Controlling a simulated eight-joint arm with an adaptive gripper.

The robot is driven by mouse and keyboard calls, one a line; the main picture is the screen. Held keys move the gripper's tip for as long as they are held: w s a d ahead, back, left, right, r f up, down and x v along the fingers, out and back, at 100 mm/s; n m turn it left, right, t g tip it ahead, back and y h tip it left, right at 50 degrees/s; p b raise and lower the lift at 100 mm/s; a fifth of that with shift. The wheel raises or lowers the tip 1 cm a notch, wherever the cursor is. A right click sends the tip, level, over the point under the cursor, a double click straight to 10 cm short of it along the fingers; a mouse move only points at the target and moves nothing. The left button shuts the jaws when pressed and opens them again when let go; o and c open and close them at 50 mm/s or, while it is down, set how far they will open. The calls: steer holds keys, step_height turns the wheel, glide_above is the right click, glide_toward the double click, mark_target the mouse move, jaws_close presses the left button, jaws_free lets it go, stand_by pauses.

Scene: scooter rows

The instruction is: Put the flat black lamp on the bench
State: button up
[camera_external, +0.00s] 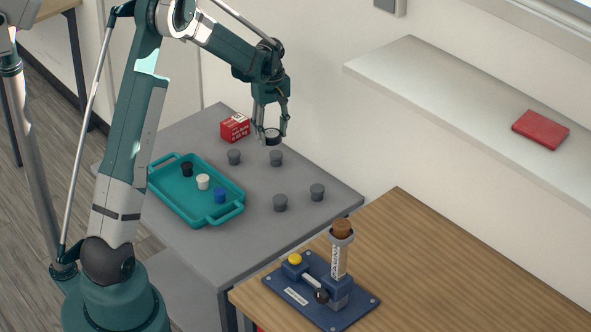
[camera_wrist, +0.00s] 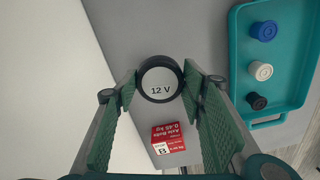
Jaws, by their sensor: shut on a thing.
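My gripper (camera_external: 270,124) is shut on the flat black lamp (camera_external: 272,137), a short round disc held above the grey table (camera_external: 190,245). In the wrist view my gripper (camera_wrist: 160,85) has a green finger pad on either side of the lamp (camera_wrist: 160,79). The lamp has a black rim and a pale face marked "12 V". A wood-topped table (camera_external: 430,275) stands at the front right, apart from my gripper. I cannot tell which surface is called the bench.
A red box (camera_external: 235,128) stands beside the lamp. Several grey knobs (camera_external: 276,158) stand below and nearby. A teal tray (camera_external: 165,193) holds black, white and blue pieces. A blue fixture (camera_external: 325,292) with an upright post sits on the wood. A red book (camera_external: 540,130) lies on a wall shelf.

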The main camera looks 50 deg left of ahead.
steer(key=s+d+r+m+p, duration=0.1)
steer(key=d+m, duration=0.1)
steer(key=d, duration=1.2)
steer(key=s+d+r+m+p, duration=0.1)
steer(key=s+d+m+p, duration=0.1)
steer(key=d, duration=1.3)
steer(key=s+d+r+m+p, duration=0.1)
steer(key=s+d+m, duration=0.1)
steer(key=d, duration=1.2)
steer(key=shift+s+d+r+p, duration=0.1)
steer(key=shift+s+d+p, duration=0.15)
steer(key=shift+p, duration=0.1)
steer(key=r+m+p, duration=0.1)
steer(key=r+p, duration=0.1)
glide_above(379, 237)
steer(key=shift+d, duration=0.1)
steer(key=shift+f, duration=0.1)
steer(key=shift+f, duration=2.45)
steer(key=shift+f, duration=0.2)
steer(key=o, duration=0.9)
